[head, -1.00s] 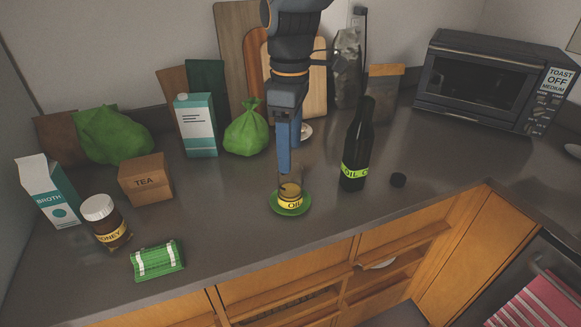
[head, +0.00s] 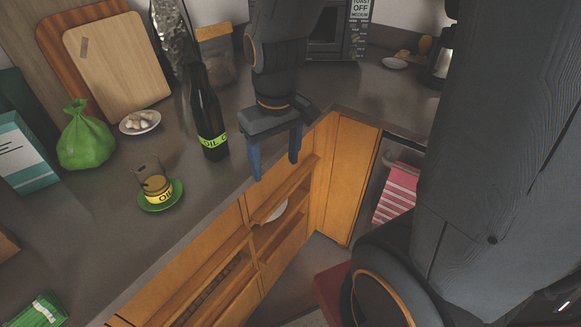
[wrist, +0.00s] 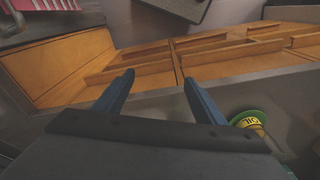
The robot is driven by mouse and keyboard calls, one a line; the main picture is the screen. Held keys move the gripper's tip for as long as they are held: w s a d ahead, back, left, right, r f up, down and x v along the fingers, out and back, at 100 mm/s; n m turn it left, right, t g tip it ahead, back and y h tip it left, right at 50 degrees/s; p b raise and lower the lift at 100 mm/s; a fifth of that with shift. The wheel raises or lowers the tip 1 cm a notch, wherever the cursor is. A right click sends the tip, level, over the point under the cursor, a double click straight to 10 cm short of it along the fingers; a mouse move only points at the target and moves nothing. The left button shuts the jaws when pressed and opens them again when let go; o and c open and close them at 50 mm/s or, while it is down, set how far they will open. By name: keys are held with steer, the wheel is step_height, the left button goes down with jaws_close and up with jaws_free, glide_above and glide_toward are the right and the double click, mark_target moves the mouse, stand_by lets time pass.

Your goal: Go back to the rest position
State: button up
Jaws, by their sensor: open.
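My gripper (head: 275,168) is open and empty, with its two blue fingers pointing down past the counter's front edge, in front of the maple cabinet. In the wrist view my gripper (wrist: 158,84) shows its fingers spread apart with nothing between them. My arm comes down from the top of the head view.
A dark oil bottle (head: 209,115) stands on the counter close to my arm. A plate of garlic (head: 140,122) and a green bag (head: 84,137) are further left. Open cabinet drawers (head: 285,208) jut out below my gripper. A striped towel (head: 397,193) hangs at the right.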

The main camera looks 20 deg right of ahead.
steer(key=shift+s+d+f+m, duration=0.35)
steer(key=shift+s+d+m, duration=0.2)
steer(key=shift+s+d, duration=0.15)
steer(key=shift+s+d+f+m, duration=0.3)
steer(key=shift+s+d+m, duration=0.25)
steer(key=shift+d, duration=0.1)
